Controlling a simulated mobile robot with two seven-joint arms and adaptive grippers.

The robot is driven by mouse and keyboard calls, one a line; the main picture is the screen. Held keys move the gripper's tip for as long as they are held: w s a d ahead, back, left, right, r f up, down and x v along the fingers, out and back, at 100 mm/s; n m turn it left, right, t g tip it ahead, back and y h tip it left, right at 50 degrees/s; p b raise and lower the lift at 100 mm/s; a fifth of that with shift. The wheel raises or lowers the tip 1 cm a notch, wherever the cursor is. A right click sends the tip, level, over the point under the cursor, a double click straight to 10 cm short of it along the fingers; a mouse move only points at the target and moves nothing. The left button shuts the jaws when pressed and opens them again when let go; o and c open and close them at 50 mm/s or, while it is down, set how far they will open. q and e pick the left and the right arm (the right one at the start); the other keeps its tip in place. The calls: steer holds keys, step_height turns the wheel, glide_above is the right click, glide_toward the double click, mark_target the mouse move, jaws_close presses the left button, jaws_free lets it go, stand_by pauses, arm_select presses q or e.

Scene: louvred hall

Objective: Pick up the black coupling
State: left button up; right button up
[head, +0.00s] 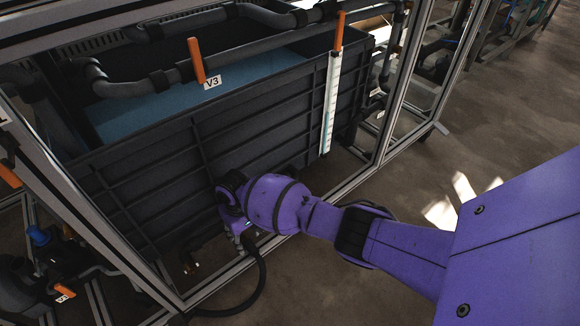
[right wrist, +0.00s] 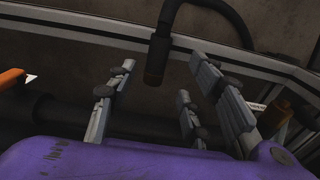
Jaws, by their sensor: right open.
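The black coupling (right wrist: 157,56) is a dark cylinder with a brownish lower end, on the end of a black hose (right wrist: 166,18). In the right wrist view it hangs between the tips of my right gripper (right wrist: 160,74), whose grey fingers are spread apart. I see no finger closed on it. In the head view my purple right arm reaches to the tank's lower side. The right gripper (head: 240,228) is there, its fingers mostly hidden by the wrist. The hose (head: 262,282) curves down from it; the coupling cannot be made out there. My left gripper is out of view.
A dark ribbed tank (head: 185,160) with blue liquid stands inside a metal frame (head: 215,288). The frame's low rail runs close by the gripper. An orange valve handle (head: 196,60) and a white level gauge (head: 331,100) are above. Concrete floor (head: 350,280) lies open in front.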

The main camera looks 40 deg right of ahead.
mark_target(248, 243)
steer(key=f+b, duration=0.2)
steer(key=f, duration=0.1)
steer(key=f+b, duration=0.1)
steer(key=f, duration=0.1)
steer(key=shift+w+d+f, duration=0.15)
steer(key=shift+d, duration=0.1)
steer(key=shift+f+b, duration=0.2)
steer(key=shift+b, duration=0.2)
steer(key=shift+r, duration=0.15)
steer(key=shift+w, duration=0.1)
jaws_close()
